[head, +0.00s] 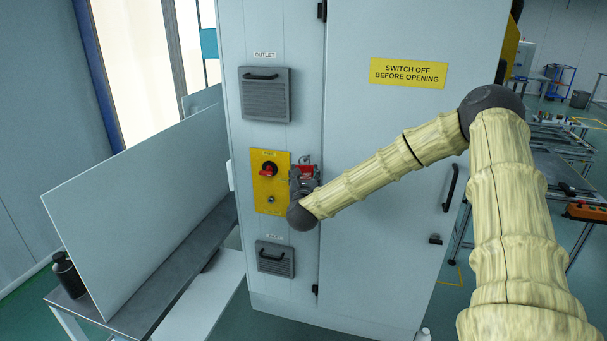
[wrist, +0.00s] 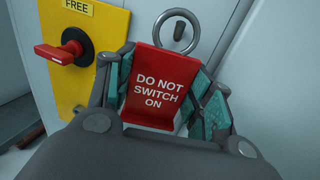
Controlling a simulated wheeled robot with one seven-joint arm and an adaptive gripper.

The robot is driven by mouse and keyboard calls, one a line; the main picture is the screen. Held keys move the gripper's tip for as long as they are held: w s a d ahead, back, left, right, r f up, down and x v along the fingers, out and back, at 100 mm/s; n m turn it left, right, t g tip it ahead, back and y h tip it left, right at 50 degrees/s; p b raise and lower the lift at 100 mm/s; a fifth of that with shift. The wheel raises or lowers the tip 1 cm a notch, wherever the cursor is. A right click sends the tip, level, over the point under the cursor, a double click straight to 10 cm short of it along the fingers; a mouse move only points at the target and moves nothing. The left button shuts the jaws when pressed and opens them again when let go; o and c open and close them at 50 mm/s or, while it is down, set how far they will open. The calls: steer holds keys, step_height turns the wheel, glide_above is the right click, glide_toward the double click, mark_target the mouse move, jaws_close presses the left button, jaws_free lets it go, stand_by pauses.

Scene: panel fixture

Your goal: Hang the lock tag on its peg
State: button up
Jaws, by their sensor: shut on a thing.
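The lock tag (wrist: 160,85) is a red plate reading "DO NOT SWITCH ON", with a grey metal ring (wrist: 194,38) at its top. My gripper (wrist: 165,110) is shut on the tag, its teal pads on either side of it. In the head view my gripper (head: 304,180) is close to the cabinet front, and a bit of red tag (head: 306,160) shows above it. A short grey peg (wrist: 179,31) shows through the ring in the wrist view. I cannot tell whether the ring is around the peg or only in front of it.
A yellow plate (head: 270,205) marked FREE, with a red rotary switch (head: 268,170), is just left of my gripper. Vents marked OUTLET (head: 265,95) and INLET (head: 275,260) are above and below. The cabinet door (head: 400,130) is at right, a grey bench (head: 170,265) at left.

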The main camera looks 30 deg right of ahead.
steer(key=shift+w+d+f+b, duration=0.3)
steer(key=shift+d+f+b, duration=0.2)
steer(key=shift+b, duration=0.65)
steer(key=shift+w+b, duration=0.15)
steer(key=shift+b, duration=0.15)
steer(key=o, duration=1)
steer(key=v, duration=1.2)
